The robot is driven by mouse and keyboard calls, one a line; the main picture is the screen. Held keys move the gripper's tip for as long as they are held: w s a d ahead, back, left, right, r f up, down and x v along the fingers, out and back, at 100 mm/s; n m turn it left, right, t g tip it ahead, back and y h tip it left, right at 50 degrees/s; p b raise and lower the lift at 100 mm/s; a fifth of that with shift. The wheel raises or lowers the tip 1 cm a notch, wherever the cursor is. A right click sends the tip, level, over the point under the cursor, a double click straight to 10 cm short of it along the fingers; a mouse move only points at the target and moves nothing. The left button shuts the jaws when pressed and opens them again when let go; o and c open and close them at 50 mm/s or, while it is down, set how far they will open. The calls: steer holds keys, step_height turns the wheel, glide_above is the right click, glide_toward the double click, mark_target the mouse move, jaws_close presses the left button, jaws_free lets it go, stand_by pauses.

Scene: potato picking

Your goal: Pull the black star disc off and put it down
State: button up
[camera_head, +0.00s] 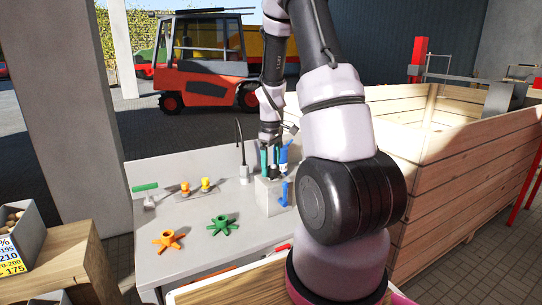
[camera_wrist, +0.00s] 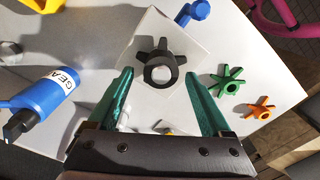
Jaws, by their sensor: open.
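The black star disc (camera_wrist: 159,72) is a dark ring with several stubby arms. It sits on top of a pale grey block (camera_wrist: 190,42) in the wrist view. My gripper (camera_wrist: 159,76) is open, with one green finger on either side of the disc; I cannot tell whether they touch it. In the head view my gripper (camera_head: 273,160) points down over the grey block (camera_head: 268,200), and the disc there is largely hidden between the fingers. A green star disc (camera_head: 222,225) and an orange star disc (camera_head: 168,241) lie on the grey table.
A blue bottle-like tool (camera_wrist: 45,98) stands close beside my gripper. A blue part (camera_head: 283,193) is on the block's side. Yellow-orange knobs (camera_head: 206,184) and a green-handled tool (camera_head: 146,187) are at the table's back left. A wooden crate (camera_head: 455,165) stands right. The front table (camera_head: 205,260) has bare room.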

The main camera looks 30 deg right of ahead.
steer(key=shift+f, duration=0.3)
jaws_close()
steer(key=c, duration=0.8)
jaws_free()
steer(key=shift+c, duration=0.2)
jaws_close()
steer(key=shift+r, duration=2.5)
steer(key=shift+r, duration=1.5)
